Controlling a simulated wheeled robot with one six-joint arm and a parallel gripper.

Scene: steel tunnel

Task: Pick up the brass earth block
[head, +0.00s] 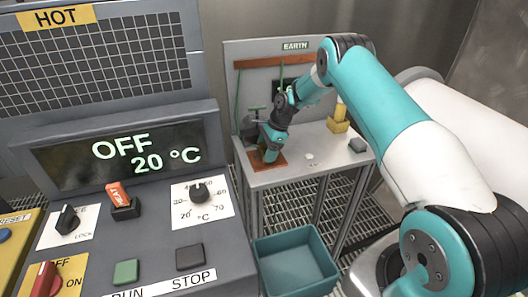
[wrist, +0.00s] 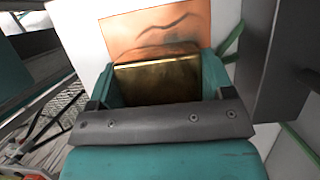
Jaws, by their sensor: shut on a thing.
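The brass earth block (head: 270,157) is mostly hidden by my gripper in the head view. In the wrist view a gold-coloured brass block (wrist: 158,80) sits between the two teal fingers of my gripper (wrist: 157,72), which is shut on it. In the head view my gripper (head: 268,148) points down at the left part of the grey bench, over a copper-brown plate (head: 280,164). The plate (wrist: 155,28) also shows just beyond the block in the wrist view. I cannot tell whether the block touches the plate.
The grey bench (head: 312,174) has a back panel with an EARTH sign (head: 295,46). A yellow object (head: 339,120), a dark block (head: 358,145) and a small white disc (head: 310,157) stand to the right. A teal bin (head: 295,258) is below in front. A control console (head: 125,200) fills the left.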

